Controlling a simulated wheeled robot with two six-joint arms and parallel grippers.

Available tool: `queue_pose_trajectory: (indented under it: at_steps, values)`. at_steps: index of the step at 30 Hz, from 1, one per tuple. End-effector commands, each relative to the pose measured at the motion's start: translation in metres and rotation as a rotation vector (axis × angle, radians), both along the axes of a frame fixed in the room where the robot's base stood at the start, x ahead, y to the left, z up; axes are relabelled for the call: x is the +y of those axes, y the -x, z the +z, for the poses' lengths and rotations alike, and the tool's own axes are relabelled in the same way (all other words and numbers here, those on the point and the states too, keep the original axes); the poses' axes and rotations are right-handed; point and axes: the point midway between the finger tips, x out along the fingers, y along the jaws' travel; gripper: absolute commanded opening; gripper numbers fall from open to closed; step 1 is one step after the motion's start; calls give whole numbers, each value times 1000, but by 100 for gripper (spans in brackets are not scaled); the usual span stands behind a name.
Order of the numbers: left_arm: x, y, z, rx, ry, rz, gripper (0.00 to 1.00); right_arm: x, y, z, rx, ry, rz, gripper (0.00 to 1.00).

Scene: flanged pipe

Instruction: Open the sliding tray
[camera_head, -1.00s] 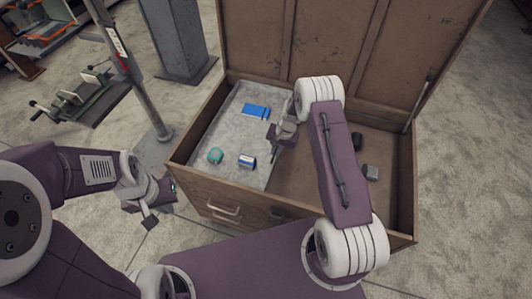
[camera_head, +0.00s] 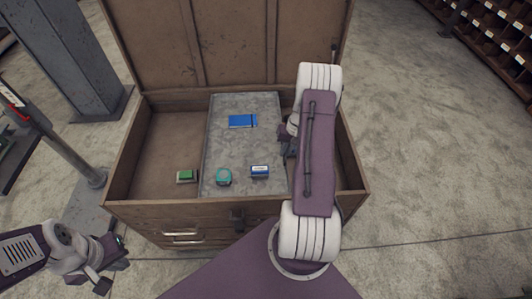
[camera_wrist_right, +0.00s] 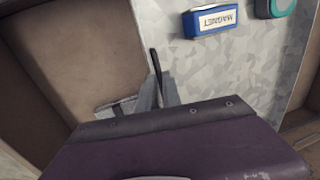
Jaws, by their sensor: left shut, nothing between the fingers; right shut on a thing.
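The sliding tray (camera_head: 240,147) is a flat grey metal tray inside the open wooden chest (camera_head: 165,215). My right gripper (camera_head: 287,142) is shut on the tray's right edge; the arm hides part of the grip. The tray surface (camera_wrist_right: 262,75) and the right gripper (camera_wrist_right: 160,90) also show in the right wrist view. My left gripper (camera_head: 108,278) is shut and empty, outside the chest at the lower left.
A blue booklet-like item (camera_head: 242,121), a teal round item (camera_head: 224,176) and a blue magnet box (camera_head: 260,172) lie on the tray. A green item (camera_head: 186,176) lies in the left compartment. The raised lid (camera_head: 230,45) stands behind. A grey column (camera_head: 75,60) stands at left.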

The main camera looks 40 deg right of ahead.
Motion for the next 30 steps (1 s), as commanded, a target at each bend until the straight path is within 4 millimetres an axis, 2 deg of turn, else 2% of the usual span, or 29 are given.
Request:
queue_pose_trajectory:
  at_steps: [1,6,12,18,29,30]
  values:
    - [0,0,-3,0,0,0,0,-11,5,0,-4,4,-5,0]
    - [0,0,-6,0,0,0,0,-37,23,0,-3,5,-3,0]
    - [0,0,-8,0,0,0,0,-55,35,0,-3,3,-2,0]
    - [0,0,-9,0,0,0,0,-63,40,1,-3,4,-1,0]
    - [0,0,-9,0,0,0,0,-64,40,1,-4,5,0,0]
    - [0,0,-9,0,0,0,0,-64,40,1,-4,5,0,12]
